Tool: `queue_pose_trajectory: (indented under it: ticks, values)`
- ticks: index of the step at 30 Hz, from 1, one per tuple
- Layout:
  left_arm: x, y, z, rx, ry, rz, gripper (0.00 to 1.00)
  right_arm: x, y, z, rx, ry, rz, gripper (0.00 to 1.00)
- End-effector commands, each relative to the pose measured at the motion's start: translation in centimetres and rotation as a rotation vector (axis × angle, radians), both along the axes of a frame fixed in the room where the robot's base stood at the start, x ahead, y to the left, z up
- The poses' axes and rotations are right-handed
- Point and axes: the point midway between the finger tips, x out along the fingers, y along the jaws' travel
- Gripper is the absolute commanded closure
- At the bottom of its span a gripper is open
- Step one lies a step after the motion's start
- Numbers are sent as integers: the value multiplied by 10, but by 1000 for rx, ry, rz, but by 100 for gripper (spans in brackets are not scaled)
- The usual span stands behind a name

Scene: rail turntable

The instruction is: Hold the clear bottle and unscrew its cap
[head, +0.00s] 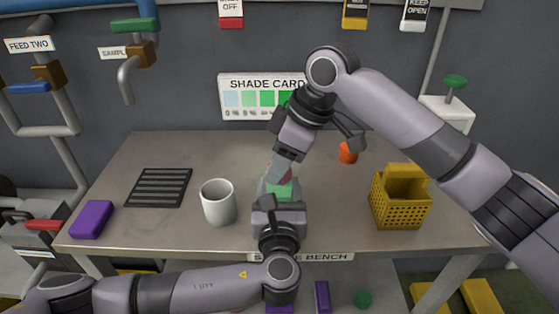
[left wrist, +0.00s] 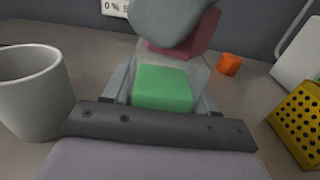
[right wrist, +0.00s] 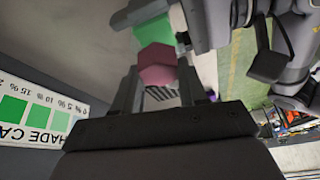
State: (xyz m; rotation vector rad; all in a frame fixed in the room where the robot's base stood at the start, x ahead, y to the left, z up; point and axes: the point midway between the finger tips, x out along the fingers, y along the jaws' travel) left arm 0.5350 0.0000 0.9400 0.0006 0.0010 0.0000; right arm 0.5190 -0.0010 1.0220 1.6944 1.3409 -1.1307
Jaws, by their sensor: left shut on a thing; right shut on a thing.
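The clear bottle (head: 279,191) stands over the middle of the bench with green contents, which show as a green block in the left wrist view (left wrist: 163,88). My left gripper (head: 280,187) is shut on the bottle from the near side, one finger on each side. A dark red cap (right wrist: 157,66) is at the bottle's top; it also shows in the left wrist view (left wrist: 196,40). My right gripper (head: 283,172) comes from above and is shut on the cap. The cap and bottle are in line and very close; whether the thread is engaged is hidden.
A white mug (head: 218,203) stands just left of the bottle. A black grid mat (head: 158,187) and a purple block (head: 91,219) lie farther left. An orange cup (head: 348,153) and a yellow perforated basket (head: 400,207) stand to the right. The shade card (head: 247,97) is behind.

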Motion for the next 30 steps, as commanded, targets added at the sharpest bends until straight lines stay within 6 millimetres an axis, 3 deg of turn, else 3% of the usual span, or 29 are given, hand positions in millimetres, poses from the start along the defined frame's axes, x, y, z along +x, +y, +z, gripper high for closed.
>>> queue_pose_trajectory:
  ticks: [9,20,30]
  values:
    - [0,0,-1,0,1,-1,98,0,-1,-3,-4,4,223,90]
    - [0,0,0,0,0,-1,98,0,-1,-3,-6,4,247,90]
    - [0,0,0,0,0,-1,98,0,-1,-3,-6,7,547,90]
